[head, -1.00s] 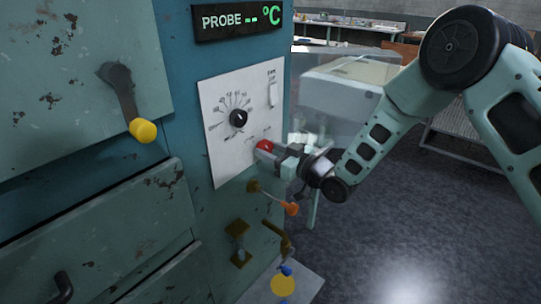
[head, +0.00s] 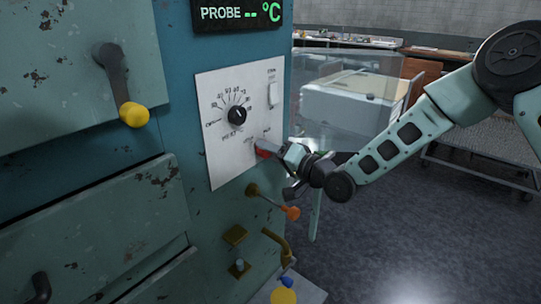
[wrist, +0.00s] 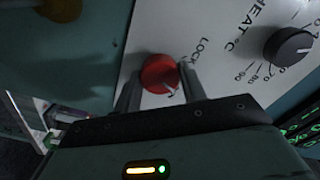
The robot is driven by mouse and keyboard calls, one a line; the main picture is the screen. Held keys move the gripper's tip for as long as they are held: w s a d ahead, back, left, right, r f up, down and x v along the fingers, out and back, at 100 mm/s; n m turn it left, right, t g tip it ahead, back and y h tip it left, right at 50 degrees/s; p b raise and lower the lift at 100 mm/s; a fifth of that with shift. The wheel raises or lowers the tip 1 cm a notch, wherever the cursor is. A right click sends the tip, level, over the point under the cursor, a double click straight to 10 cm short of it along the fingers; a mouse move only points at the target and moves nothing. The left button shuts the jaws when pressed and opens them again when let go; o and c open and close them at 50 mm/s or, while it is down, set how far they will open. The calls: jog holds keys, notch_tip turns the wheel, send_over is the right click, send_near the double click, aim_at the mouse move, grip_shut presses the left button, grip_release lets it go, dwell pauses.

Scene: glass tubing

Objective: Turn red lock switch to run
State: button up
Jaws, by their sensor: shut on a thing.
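The red lock switch (wrist: 160,73) is a round knob with a white pointer mark, low on the white control plate (head: 218,158). In the wrist view it sits between the two fingers of my gripper (wrist: 160,85), which is shut on it. The word LOCK shows beside the knob, and the mark points toward the palm side of my gripper, away from that word. The run label is not readable. In the head view my gripper (head: 278,150) reaches the plate from the right and covers most of the red switch (head: 263,153).
A black heat dial (head: 237,115) sits above the switch, with a white rocker (head: 272,94) at upper right. Below are an orange-tipped lever (head: 291,212) and a brass handle (head: 276,243). A yellow-knobbed lever (head: 134,114) is at left.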

jog(key=shift+m, duration=2.3)
jog(key=shift+b, duration=0.3)
jog(key=o, duration=1)
jog(key=shift+d, duration=0.1)
jog(key=b+v, duration=0.3)
jog(key=v, duration=1.4)
jog(key=shift+s+d+f, duration=0.1)
jog(key=shift+s+d, duration=0.05)
jog(key=shift+s, duration=0.05)
